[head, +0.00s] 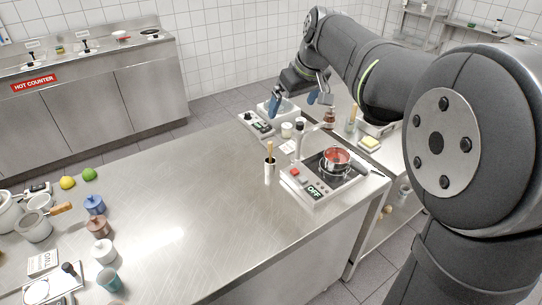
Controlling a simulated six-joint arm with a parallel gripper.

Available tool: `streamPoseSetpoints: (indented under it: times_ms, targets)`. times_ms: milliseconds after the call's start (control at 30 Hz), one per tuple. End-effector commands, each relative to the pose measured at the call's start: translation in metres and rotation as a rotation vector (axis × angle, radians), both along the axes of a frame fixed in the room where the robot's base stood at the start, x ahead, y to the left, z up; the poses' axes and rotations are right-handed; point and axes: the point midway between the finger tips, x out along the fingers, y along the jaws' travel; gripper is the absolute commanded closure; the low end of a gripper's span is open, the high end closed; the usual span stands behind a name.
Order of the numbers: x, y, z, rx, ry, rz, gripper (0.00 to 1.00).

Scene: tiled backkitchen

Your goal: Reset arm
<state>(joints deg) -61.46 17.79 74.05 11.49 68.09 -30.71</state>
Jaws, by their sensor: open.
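My gripper (293,101) is at the upper middle of the head view, at the end of my dark grey arm. Its two blue fingers are apart, with nothing seen between them. It is above the far end of the steel counter (190,190), over a white device (278,108). How high it is above that device I cannot tell. My arm reaches in from the right and bends down to the gripper.
A red pot (336,160) sits on a hot plate marked OFF (315,191). A tap (308,135), a utensil holder (269,168) and small jars stand near it. Cups, canisters and fruit fill the left end. The counter's middle is clear.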

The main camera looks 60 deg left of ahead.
Motion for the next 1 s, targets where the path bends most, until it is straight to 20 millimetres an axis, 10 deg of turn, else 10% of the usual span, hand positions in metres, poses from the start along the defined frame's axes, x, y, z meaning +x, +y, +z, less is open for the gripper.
streamPoseSetpoints:
  times_ms: [1000]
  targets:
    - [-0.009,0.03,-0.083,0.0,0.001,0.006,0.0]
